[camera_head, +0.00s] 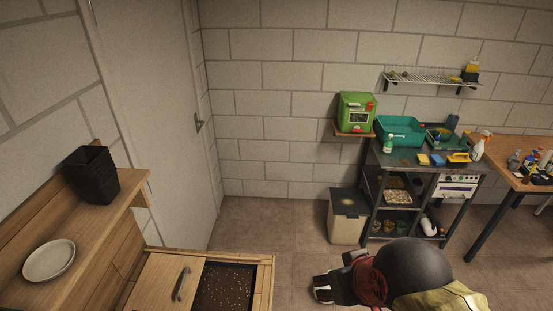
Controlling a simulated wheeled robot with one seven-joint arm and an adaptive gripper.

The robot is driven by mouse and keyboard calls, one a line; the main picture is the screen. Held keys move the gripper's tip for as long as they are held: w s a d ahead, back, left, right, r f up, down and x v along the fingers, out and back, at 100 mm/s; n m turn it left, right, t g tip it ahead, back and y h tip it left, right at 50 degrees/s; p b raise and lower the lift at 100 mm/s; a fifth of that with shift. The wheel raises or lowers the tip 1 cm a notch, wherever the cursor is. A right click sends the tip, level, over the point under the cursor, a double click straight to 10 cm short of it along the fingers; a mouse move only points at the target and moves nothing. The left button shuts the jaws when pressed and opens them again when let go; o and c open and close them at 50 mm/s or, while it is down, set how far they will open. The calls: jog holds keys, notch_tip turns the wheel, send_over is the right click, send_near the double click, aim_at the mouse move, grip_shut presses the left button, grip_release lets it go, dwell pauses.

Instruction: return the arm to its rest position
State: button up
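My arm reaches in from the bottom right of the head view, over the floor. My gripper (322,289) is at its left end, black with pale parts, pointing left. It is to the right of the wooden box and apart from it. The fingers are small and dark, so I cannot tell whether they are open or shut. I see no object held at the fingertips.
A wooden box (267,285) with dark soil and a handled lid (160,284) stands lower left. A shelf holds black pots (91,173) and a white plate (49,261). A metal bench with a teal tub (399,131) stands at the back right. Floor (270,222) between is clear.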

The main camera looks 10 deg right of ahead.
notch_tip(320, 180, down, 14)
jog(key=b, duration=1.3)
jog(key=shift+c, duration=0.4)
